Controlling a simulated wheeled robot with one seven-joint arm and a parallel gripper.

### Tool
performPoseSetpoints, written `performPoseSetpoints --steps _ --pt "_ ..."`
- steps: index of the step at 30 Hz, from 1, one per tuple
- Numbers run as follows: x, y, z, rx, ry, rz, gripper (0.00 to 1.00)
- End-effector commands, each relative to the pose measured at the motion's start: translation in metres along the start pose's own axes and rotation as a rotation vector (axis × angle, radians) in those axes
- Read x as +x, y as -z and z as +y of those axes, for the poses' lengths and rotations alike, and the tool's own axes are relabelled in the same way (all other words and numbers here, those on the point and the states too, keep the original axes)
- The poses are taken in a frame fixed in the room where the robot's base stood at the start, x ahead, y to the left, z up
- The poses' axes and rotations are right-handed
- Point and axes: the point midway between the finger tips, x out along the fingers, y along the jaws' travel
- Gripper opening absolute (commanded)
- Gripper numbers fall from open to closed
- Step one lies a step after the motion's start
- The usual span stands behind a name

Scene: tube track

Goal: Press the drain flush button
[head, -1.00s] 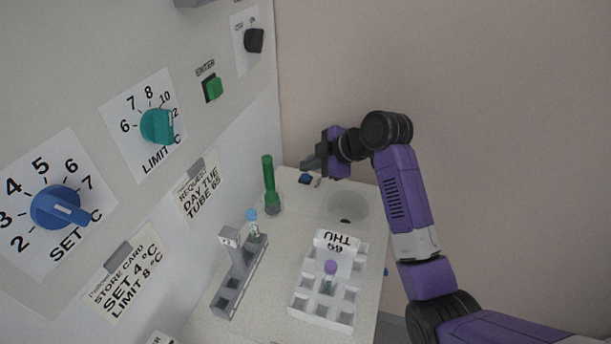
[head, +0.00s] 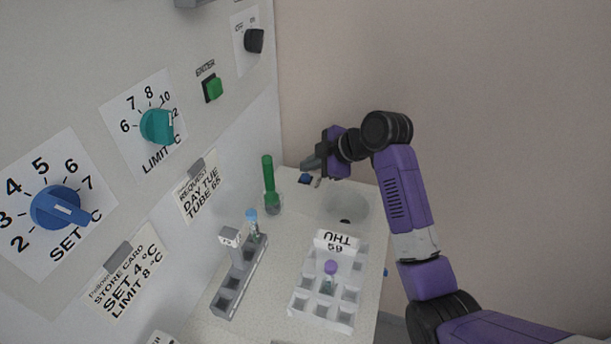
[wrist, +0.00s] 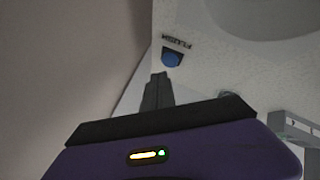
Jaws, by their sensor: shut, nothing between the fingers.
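The drain flush button is a small blue button (head: 306,179) at the far end of the counter, beside the round drain basin (head: 352,203). In the wrist view the blue button (wrist: 172,59) sits beside a label reading FLUSH (wrist: 176,42). My gripper (head: 313,163) is shut and empty, pointing at the button from close by. In the wrist view my gripper's fingertips (wrist: 159,76) lie just below the button in the picture. I cannot tell whether they touch it.
A green tube in a holder (head: 269,185) stands left of the button. A white tube rack marked THU (head: 322,308) and a grey stand (head: 238,272) are nearer on the counter. The control panel (head: 150,60) rises at the left.

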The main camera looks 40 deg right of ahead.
Motion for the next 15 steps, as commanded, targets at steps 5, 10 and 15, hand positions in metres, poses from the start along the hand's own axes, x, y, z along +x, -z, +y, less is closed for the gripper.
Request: performPoseSetpoints --steps 5,10,15 --pt "0.0 0.0 0.0 0.0 0.0 0.0 0.0" --pt "0.0013 -0.0009 -0.001 0.0 0.0 0.0 0.0" --pt "0.0053 -0.0039 -0.004 0.001 0.0 0.0 0.0"
